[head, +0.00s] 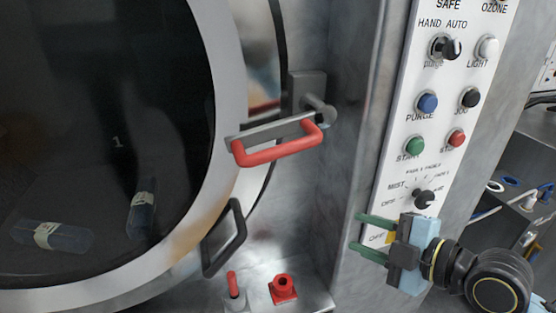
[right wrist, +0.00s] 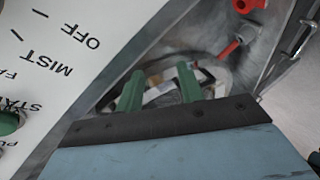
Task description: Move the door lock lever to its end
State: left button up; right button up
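The lever with a red U-shaped grip (head: 275,148) is on a grey bar beside the round door's right edge in the head view. Its bar meets a metal pivot (head: 318,108) on a bracket on the frame. My right gripper (head: 356,231) is below and to the right of the lever, in front of the lower control panel, and apart from the lever. Its two green fingers are spread with nothing between them. In the right wrist view the same gripper (right wrist: 160,90) shows both fingers apart. My left gripper is not in view.
The round door (head: 215,60) has a dark window. A black door handle (head: 225,238) hangs below the lever. A small red-tipped lever (head: 232,285) and a red fitting (head: 283,290) stand on the ledge. The control panel (head: 400,165) with knobs and buttons is at right.

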notch_tip(320, 180, up, 10)
jog(key=s+a+n+y, duration=0.2)
jog(key=s+n+y, duration=0.15)
jog(key=n, duration=0.35)
jog(key=n+g+y, duration=0.2)
jog(key=n, duration=0.3)
send_near(284, 153)
jog(key=p+x, duration=0.3)
jog(key=x, duration=0.6)
jog(key=shift+w+a, duration=0.15)
jog(key=shift+a, duration=0.1)
jog(key=shift+p+x, duration=0.45)
jog(key=shift+x, duration=0.3)
jog(key=shift+f, duration=0.1)
grip_shut()
